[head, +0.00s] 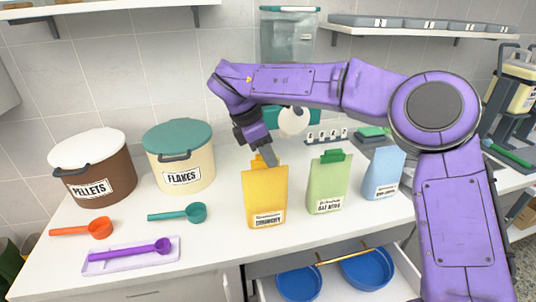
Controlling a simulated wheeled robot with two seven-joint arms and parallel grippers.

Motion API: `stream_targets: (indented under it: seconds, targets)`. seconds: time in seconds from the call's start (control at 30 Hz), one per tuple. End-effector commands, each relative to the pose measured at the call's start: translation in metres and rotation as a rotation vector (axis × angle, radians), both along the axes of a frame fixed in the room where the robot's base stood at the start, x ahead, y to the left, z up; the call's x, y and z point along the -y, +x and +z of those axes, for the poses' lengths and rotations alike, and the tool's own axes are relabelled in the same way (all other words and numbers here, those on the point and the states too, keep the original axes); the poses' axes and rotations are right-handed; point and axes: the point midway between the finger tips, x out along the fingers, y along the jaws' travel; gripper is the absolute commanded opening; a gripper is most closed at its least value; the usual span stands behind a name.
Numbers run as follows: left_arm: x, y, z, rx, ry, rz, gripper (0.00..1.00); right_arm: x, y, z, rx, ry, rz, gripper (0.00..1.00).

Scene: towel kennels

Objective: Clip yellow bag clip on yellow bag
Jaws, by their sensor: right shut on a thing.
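The yellow bag (265,198) stands upright on the white counter, left of the green bag. The yellow bag clip (257,161) is at the bag's top edge, partly hidden by my gripper. My right gripper (270,157) reaches down from above and is shut on the yellow clip. The clip looks to be at or touching the bag's top; I cannot tell whether it grips the bag. My left gripper is not in view.
A green bag (328,184) with a green clip (336,155) and a blue bag (384,174) stand to the right. Pellets (92,171) and flakes (180,160) tubs and several scoops are on the left. Below, an open drawer (330,291) holds blue bowls.

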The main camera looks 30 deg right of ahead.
Motion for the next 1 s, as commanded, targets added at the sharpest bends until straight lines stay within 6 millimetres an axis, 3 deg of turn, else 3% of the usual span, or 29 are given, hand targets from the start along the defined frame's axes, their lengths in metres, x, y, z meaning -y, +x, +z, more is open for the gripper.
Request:
stream_targets:
  seconds: [1.0]
  targets:
    - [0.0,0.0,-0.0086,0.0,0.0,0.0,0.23,-0.0001,-0.0004,-0.0042,0.0,0.0,0.0,0.0]
